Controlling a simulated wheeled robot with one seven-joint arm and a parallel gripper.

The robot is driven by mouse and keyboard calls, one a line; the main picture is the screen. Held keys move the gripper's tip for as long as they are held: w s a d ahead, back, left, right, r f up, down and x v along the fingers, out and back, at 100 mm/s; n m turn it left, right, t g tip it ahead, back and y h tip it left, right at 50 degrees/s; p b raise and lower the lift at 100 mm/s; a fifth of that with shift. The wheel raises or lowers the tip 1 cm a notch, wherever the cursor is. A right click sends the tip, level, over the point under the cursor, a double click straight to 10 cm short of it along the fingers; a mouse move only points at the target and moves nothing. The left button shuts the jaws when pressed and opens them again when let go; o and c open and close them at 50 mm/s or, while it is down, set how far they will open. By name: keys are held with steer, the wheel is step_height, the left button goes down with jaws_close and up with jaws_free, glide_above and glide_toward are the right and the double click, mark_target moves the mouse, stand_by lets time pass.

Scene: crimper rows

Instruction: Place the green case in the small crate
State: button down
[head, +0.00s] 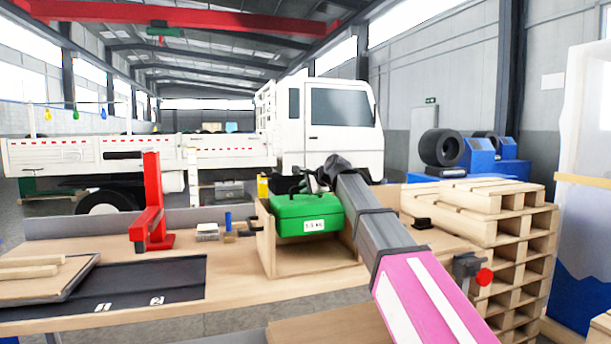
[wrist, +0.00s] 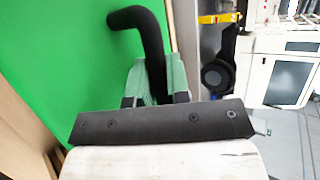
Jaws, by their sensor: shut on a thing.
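The green case (head: 307,212), with a white weight label on its front, hangs level above the floor of an open-fronted wooden crate (head: 315,262). The crate's left wall (head: 265,240) stands close to the case's left side; whether they touch I cannot tell. My gripper (head: 312,182) is above the case, partly hidden by my arm. In the wrist view my gripper (wrist: 157,80) is shut on the black handle (wrist: 150,30), with the green case (wrist: 60,60) filling the left side. My arm hides the crate's right part.
A red press (head: 152,215) stands left on the wooden bench (head: 230,285), with small items between it and the crate. A dark mat marked 1 and 2 (head: 130,288) lies front left. Stacked pallets (head: 500,230) and a red-knobbed clamp (head: 470,268) are right.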

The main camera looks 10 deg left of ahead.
mark_target(325, 203)
steer(key=shift+f, duration=4.75)
steer(key=c, duration=1.1)
jaws_free()
steer(key=shift+f, duration=0.1)
steer(key=v, duration=1.2)
